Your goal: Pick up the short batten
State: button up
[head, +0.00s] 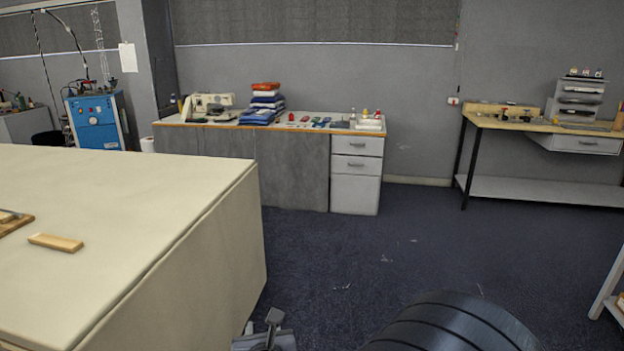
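A short light-wood batten (55,242) lies flat on the cream cloth-covered table (130,200) at the left of the head view, clear of the table's right edge. What looks like part of my gripper (271,324) shows at the bottom edge, beside the table's right side and well apart from the batten. Most of it is cut off, so its opening and anything between its fingers cannot be seen.
A darker wooden board (14,224) with something on it lies left of the batten, cut off by the picture edge. Open dark-blue carpet (370,245) lies right of the table. A cabinet (290,165) and a workbench (540,127) stand along the back wall.

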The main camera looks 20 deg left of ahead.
aim_at(62, 244)
jog(key=i+u, duration=0.25)
jog(key=i, duration=0.3)
jog(key=i+u, duration=0.25)
jog(key=i, duration=0.3)
jog(key=i+l+u, duration=0.25)
jog(key=i, duration=0.3)
jog(key=i+j+u, duration=0.25)
jog(key=u, duration=0.2)
jog(key=i+u, duration=0.95)
jog(key=i+j, duration=0.15)
jog(key=i, duration=0.15)
jog(key=i+j, duration=0.15)
jog(key=i+u, duration=0.05)
jog(key=i, duration=0.05)
